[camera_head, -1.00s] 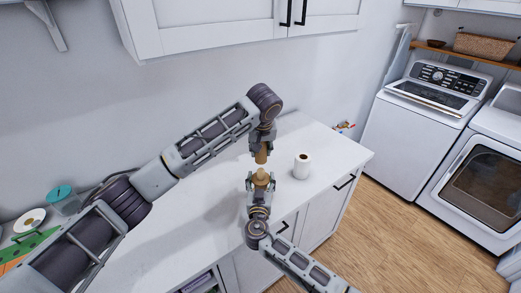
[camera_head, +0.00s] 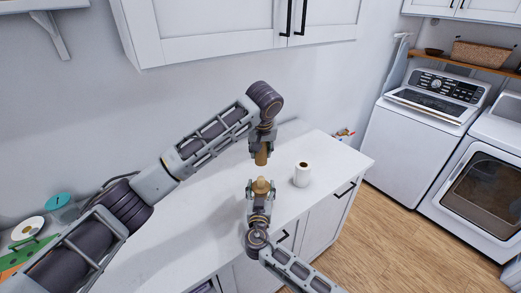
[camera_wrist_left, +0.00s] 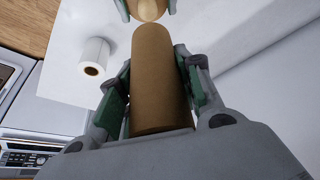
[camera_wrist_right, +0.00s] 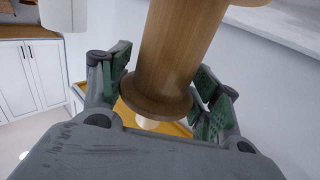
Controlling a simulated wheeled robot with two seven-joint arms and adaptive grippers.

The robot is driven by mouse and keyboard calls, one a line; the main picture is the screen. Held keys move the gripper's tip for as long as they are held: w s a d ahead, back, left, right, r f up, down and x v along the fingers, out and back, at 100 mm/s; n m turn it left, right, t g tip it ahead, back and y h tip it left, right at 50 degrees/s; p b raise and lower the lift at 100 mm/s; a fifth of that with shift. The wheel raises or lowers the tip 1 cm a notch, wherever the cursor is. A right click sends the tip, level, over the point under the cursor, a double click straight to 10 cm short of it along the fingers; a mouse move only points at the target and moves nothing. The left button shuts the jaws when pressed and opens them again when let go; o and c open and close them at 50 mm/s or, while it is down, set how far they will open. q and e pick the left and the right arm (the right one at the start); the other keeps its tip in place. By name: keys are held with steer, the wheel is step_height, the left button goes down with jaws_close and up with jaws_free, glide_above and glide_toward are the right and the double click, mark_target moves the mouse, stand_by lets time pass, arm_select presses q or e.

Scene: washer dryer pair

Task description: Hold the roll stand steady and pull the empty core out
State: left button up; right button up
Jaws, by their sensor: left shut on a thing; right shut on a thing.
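The empty core, a brown cardboard tube (camera_head: 261,157), is in my left gripper (camera_head: 262,149), whose fingers are shut on its sides. The tube (camera_wrist_left: 160,80) fills the middle of the left wrist view. The wooden roll stand (camera_head: 261,185) is between the fingers of my right gripper (camera_head: 260,192), which is shut on it. In the head view a small gap shows between the tube's lower end and the stand's top, so they look apart. The right wrist view shows the stand's turned wood (camera_wrist_right: 178,50) with a flange. Its base is hidden in the head view.
A white paper roll (camera_head: 302,174) stands on the white counter (camera_head: 215,195), right of both grippers. Upper cabinets (camera_head: 220,30) hang above. A washer (camera_head: 420,125) and dryer (camera_head: 490,180) stand at the right. Green and teal items (camera_head: 57,201) lie at the far left.

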stand_by(0.4)
steer(key=o, duration=1.4)
steer(key=shift+s+a, duration=0.15)
steer(key=shift+s, duration=2.85)
steer(key=shift+s+a, duration=0.15)
steer(key=shift+s, duration=2.8)
steer(key=shift+s+f, duration=0.1)
